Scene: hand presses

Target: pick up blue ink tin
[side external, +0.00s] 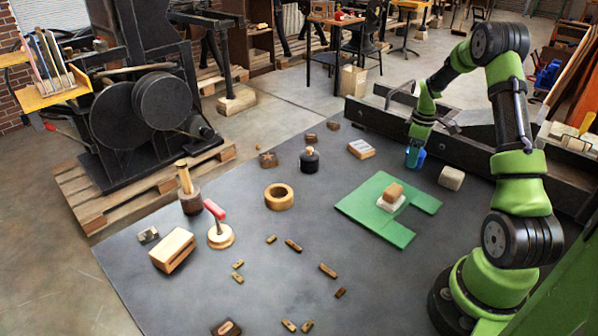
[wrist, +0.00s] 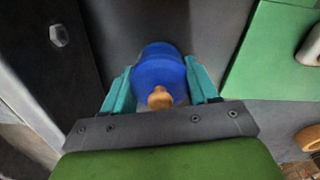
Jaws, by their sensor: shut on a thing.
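The blue ink tin (wrist: 158,70) is a round blue container with a tan knob on top. In the wrist view it sits between the two teal fingers of my gripper (wrist: 160,88), which are shut on its sides. In the side external view the blue tin (side external: 419,161) shows at the far right of the dark table, beside the black rail. My gripper (side external: 413,153) reaches down onto it there. The tin looks upright; I cannot tell whether its base touches the table.
A green mat (side external: 372,226) with a block on it lies left of and nearer than the tin. A pale block (side external: 451,178) stands to its right. A white-topped block (side external: 361,149) lies to its left. The black rail (side external: 462,150) runs close behind.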

